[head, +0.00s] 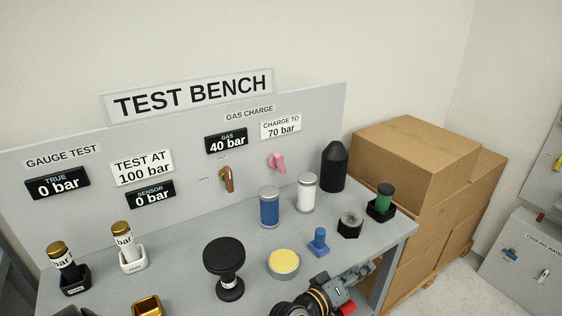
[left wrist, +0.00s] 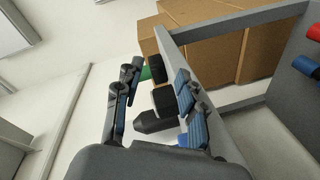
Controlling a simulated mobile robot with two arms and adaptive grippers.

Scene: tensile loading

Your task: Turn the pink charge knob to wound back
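The pink charge knob (head: 277,162) is on the upright grey panel in the head view, under the "CHARGE TO 70 bar" label (head: 281,127). The gas display (head: 227,141) beside it reads 40 bar. My left gripper (head: 360,280) is low at the bench's front right, well below the knob and apart from it. In the left wrist view its blue-padded fingers (left wrist: 160,88) are spread with no object gripped. The knob does not show in that view. My right gripper is in neither view.
A brown knob (head: 227,179) sits left of the pink one. Below stand a blue cylinder (head: 269,209), a white cylinder (head: 306,193) and a black pointed cylinder (head: 334,168). A black knob-topped stand (head: 224,258) is nearer. Cardboard boxes (head: 418,165) stand to the right.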

